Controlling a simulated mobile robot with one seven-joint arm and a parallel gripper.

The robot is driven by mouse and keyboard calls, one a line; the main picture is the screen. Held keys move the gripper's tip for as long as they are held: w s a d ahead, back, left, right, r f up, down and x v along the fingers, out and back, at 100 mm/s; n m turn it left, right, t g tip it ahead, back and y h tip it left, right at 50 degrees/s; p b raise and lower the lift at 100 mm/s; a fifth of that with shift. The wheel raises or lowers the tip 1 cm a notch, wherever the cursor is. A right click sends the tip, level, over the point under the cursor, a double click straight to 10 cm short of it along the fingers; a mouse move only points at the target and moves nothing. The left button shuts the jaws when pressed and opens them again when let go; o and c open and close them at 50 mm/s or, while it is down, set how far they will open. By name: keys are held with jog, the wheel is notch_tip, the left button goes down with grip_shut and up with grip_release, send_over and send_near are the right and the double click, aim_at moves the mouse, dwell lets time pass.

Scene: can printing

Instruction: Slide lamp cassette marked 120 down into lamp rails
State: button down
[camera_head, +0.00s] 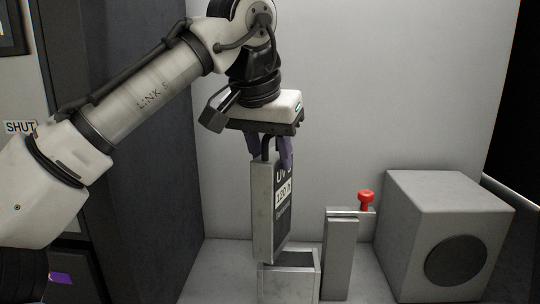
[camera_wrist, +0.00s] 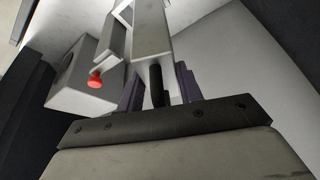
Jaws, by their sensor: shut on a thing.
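The lamp cassette (camera_head: 268,211) is a grey upright box with a dark label face reading "UV" and a white patch that seems to read 120. My gripper (camera_head: 270,150) points down and is shut on the cassette's dark top handle. The handle (camera_wrist: 156,84) and the cassette body (camera_wrist: 152,40) also show between my gripper's purple fingers (camera_wrist: 158,92) in the wrist view. The cassette's lower end is at the mouth of a grey open-topped holder (camera_head: 288,272), likely the lamp rails. I cannot tell whether the cassette's bottom is inside it or just above.
A grey post (camera_head: 339,258) with a red knob (camera_head: 366,198) on a bracket stands just right of the holder. A large grey box (camera_head: 443,232) with a round dark opening is further right. A dark cabinet (camera_head: 118,190) stands at the left, and a pale wall is behind.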

jog(key=shift+s+d+r, duration=0.1)
jog(key=shift+d, duration=0.05)
jog(key=shift+f+b, duration=0.3)
jog(key=shift+f, duration=0.35)
jog(key=c, duration=0.9)
grip_release()
